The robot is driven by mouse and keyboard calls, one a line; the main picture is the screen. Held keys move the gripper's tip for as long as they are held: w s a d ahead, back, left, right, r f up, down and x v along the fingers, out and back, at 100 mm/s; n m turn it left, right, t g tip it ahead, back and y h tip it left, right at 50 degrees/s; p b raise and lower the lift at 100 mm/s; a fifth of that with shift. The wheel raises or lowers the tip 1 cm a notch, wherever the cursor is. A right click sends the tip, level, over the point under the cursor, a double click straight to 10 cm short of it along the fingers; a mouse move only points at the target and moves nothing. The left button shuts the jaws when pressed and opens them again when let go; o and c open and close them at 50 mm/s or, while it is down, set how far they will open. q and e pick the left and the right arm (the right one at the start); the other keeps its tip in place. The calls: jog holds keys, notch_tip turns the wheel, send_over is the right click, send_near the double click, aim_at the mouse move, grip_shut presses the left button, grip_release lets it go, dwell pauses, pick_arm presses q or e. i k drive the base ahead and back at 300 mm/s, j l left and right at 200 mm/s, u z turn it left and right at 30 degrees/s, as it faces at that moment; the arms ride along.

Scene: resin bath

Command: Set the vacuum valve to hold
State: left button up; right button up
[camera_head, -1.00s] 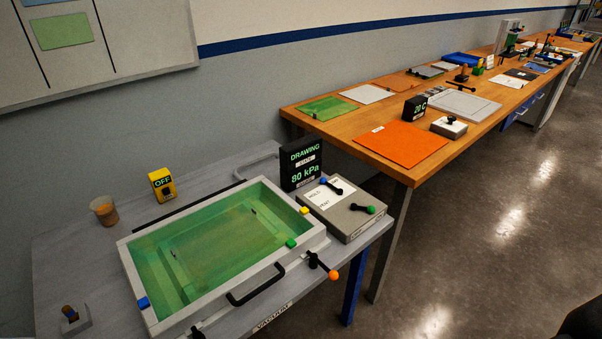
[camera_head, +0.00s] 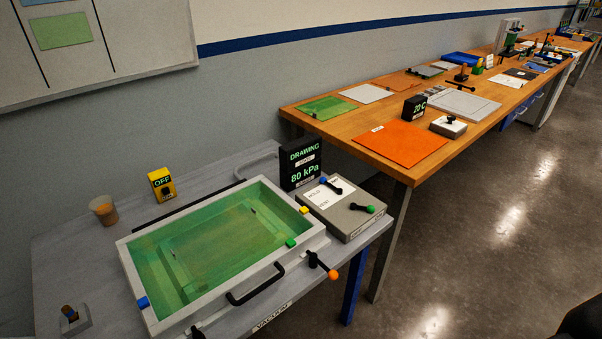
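The valve box (camera_head: 343,209) is a grey block at the right of the near bench. On its top are a white label (camera_head: 322,197) marked with HOLD and another word, a black lever with a blue end (camera_head: 330,185), and a black lever with a green knob (camera_head: 363,209). I cannot tell which lever is the vacuum valve. The black display (camera_head: 301,164) behind it reads DRAWING and 80 kPa. Neither gripper can be made out; a dark shape at the lower right edge is too cut off to identify.
A grey-framed green bath (camera_head: 215,245) fills the near bench, with a black handle (camera_head: 255,285) and an orange-knobbed lever (camera_head: 323,266) at its front. A yellow OFF switch box (camera_head: 162,185) and a cup (camera_head: 104,210) stand behind it. A long wooden bench (camera_head: 380,110) runs to the back right.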

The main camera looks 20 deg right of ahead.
aim_at(322, 179)
jog(key=l+u, duration=0.3)
jog(key=l, duration=0.35)
jog(key=l+u, duration=0.35)
jog(key=l, duration=0.3)
